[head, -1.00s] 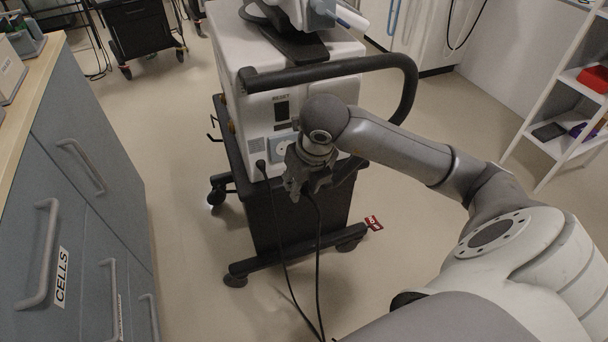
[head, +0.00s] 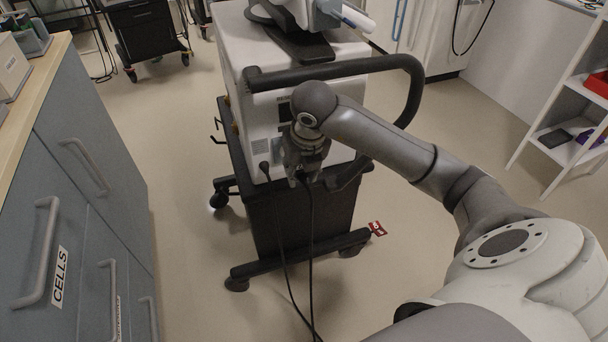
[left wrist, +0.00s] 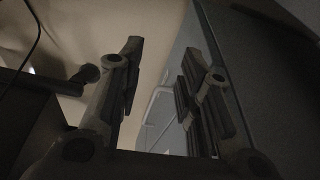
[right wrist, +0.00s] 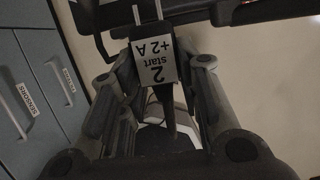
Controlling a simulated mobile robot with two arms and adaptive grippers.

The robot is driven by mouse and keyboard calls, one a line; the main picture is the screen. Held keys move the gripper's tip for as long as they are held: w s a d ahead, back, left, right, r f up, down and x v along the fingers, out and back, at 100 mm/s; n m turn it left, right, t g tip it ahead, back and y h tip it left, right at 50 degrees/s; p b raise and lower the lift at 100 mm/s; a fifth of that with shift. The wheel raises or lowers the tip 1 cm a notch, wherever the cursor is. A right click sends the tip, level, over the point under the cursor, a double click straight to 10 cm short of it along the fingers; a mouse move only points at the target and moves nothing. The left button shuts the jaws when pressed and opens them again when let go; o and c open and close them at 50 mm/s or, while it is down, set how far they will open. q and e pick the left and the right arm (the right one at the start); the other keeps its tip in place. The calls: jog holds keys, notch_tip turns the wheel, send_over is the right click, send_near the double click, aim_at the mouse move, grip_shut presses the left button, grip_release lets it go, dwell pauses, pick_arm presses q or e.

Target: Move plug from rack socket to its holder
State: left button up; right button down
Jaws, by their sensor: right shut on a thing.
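My right gripper (head: 305,178) is shut on a dark plug (right wrist: 176,118), low in front of the white ventilator housing. In the right wrist view the plug bears a white label (right wrist: 153,62) reading "2 start +2 A", and its two bare metal prongs (right wrist: 147,14) point away from the fingers. A black cable (head: 311,240) hangs from the gripper to the floor. A second dark plug (head: 265,168) sits at the housing's lower left with its own cable. My left gripper (left wrist: 160,78) is open and empty. I cannot make out the holder; my right arm hides part of the housing face.
The white ventilator housing (head: 250,105) stands on a dark wheeled cart (head: 328,215), with a thick black handle bar (head: 335,68) across its front. Grey drawers (head: 95,200) stand at left, a white shelf (head: 560,125) at right.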

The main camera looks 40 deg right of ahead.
aim_at(277, 136)
jog(key=shift+w+d, duration=0.2)
jog(key=shift+w, duration=0.4)
pick_arm(q)
jog(key=shift+r, duration=0.1)
pick_arm(e)
jog(key=shift+w, duration=0.1)
jog(key=shift+w+d, duration=0.1)
jog(key=shift+w, duration=0.05)
pick_arm(q)
jog(key=shift+s+r, duration=0.1)
jog(key=shift+r, duration=0.3)
pick_arm(e)
jog(key=shift+w+d, duration=0.15)
jog(key=shift+w, duration=0.45)
pick_arm(q)
jog(key=shift+w, duration=0.2)
pick_arm(e)
jog(key=shift+w+d, duration=0.15)
jog(key=shift+w, duration=0.4)
pick_arm(q)
jog(key=shift+r, duration=0.15)
pick_arm(e)
jog(key=shift+w+d+r, duration=0.1)
jog(key=shift+w+r, duration=0.05)
jog(key=shift+r, duration=0.05)
jog(key=c, duration=1)
grip_release()
jog(key=shift+f, duration=0.1)
